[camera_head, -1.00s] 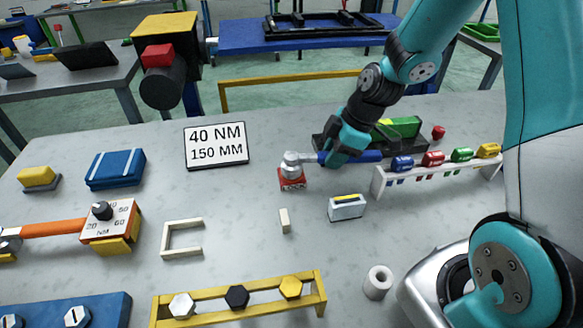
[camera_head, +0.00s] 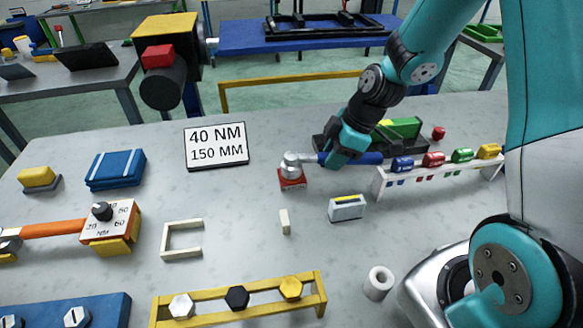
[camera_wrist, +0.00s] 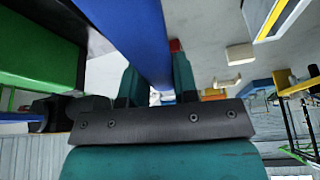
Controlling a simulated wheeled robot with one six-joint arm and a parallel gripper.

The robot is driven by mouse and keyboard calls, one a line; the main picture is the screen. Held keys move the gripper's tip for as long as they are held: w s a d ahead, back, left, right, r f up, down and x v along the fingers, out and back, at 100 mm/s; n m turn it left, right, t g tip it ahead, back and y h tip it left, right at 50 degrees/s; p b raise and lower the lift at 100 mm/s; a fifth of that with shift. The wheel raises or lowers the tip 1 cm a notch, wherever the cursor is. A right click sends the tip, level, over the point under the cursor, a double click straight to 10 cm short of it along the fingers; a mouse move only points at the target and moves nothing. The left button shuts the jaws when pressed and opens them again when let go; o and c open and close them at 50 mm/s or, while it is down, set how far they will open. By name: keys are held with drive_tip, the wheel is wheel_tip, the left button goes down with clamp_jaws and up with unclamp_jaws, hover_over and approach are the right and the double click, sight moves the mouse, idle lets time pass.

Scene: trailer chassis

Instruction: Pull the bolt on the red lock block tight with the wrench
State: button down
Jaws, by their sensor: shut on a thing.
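The red lock block (camera_head: 292,182) sits on the grey bench near the middle. The silvery head of the wrench (camera_head: 291,163) is over the top of the block, so the bolt under it is hidden. My gripper (camera_head: 338,155) is shut on the blue wrench handle (camera_head: 368,158), close behind the head. The handle runs roughly level to the right from the block. In the wrist view the blue handle (camera_wrist: 138,45) passes between my two fingers (camera_wrist: 158,85), and a small bit of red shows beyond.
A white rack (camera_head: 440,170) with coloured sockets stands just right of the handle's end. A dark tray with a green item (camera_head: 402,127) lies behind it. A small grey box (camera_head: 346,207) and a pale block (camera_head: 285,221) stand in front. The sign (camera_head: 216,145) is at left.

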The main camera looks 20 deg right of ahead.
drive_tip(key=shift+r+p, duration=2.2)
drive_tip(key=shift+r, duration=0.75)
